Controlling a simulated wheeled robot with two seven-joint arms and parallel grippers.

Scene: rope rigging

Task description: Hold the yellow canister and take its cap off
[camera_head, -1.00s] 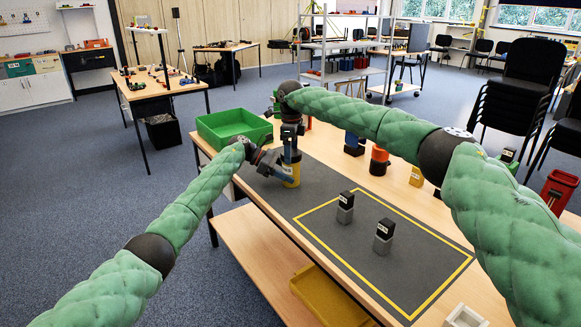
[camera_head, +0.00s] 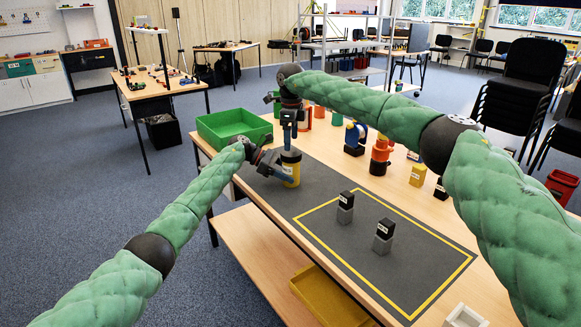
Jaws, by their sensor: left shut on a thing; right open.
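The yellow canister (camera_head: 292,174) stands upright on the dark mat near the table's far left end. Its dark cap (camera_head: 291,156) sits at its top; I cannot tell whether it is loose. My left gripper (camera_head: 284,171) comes in from the left and is shut on the canister's side, hiding part of it. My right gripper (camera_head: 289,141) points down just above the cap, open and holding nothing. The gap between its fingertips and the cap is too small to judge.
A green bin (camera_head: 233,126) is behind and left of the canister. Two black-topped grey blocks (camera_head: 345,207) (camera_head: 383,237) stand inside the yellow outline on the mat. Orange (camera_head: 380,156), blue (camera_head: 355,137) and yellow (camera_head: 418,175) items line the table's far side.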

